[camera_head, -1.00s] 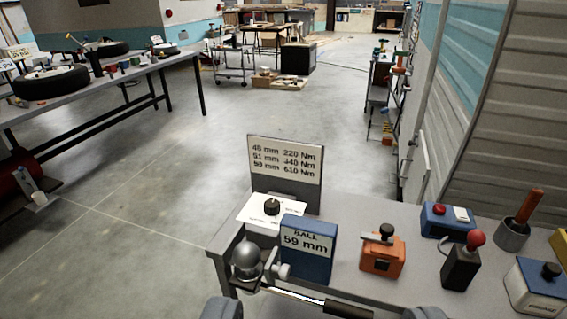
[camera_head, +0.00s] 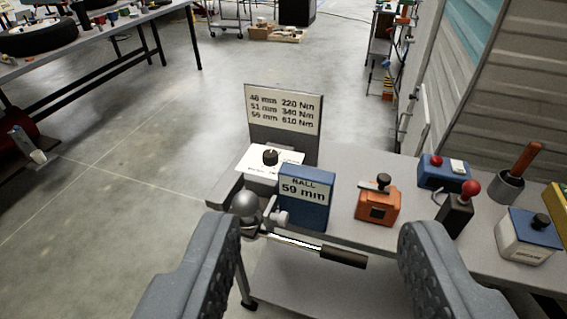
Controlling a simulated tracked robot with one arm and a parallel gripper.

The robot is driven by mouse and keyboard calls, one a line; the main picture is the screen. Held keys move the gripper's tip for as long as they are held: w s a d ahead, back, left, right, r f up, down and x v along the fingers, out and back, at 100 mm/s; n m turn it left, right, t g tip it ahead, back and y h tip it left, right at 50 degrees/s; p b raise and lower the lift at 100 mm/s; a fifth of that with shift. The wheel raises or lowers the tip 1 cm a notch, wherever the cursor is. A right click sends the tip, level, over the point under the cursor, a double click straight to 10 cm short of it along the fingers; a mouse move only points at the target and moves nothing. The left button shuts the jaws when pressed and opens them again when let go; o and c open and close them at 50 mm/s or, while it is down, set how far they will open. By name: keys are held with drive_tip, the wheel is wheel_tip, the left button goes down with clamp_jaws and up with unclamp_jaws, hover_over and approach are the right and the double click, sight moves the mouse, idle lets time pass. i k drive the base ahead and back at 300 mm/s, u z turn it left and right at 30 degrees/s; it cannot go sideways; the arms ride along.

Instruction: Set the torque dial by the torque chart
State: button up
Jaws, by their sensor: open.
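The torque dial is a black knob (camera_head: 270,157) on a white-topped box (camera_head: 259,171) at the table's left end. Its markings are too small to read. The torque chart (camera_head: 283,112) stands upright behind it, with rows ending in 220, 340 and 610 Nm; the millimetre figures are blurred. A blue block (camera_head: 305,197) in front of the dial reads "BALL" and 59 or 50 mm. A grey ball (camera_head: 245,203) on a mount is left of the block. My gripper (camera_head: 322,228) is open and empty, its fingers wide apart, nearer to me than the dial.
A torque-wrench-like bar with a dark handle (camera_head: 344,257) lies along the table's near edge. To the right are an orange box (camera_head: 378,204), a red-knobbed lever (camera_head: 459,207), a blue button box (camera_head: 443,171) and a white-blue box (camera_head: 528,237). Open floor lies left.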

sight(271, 157)
drive_tip(key=z, duration=2.55)
drive_tip(key=k, duration=0.65)
drive_tip(key=u, duration=1.6)
drive_tip(key=i, duration=1)
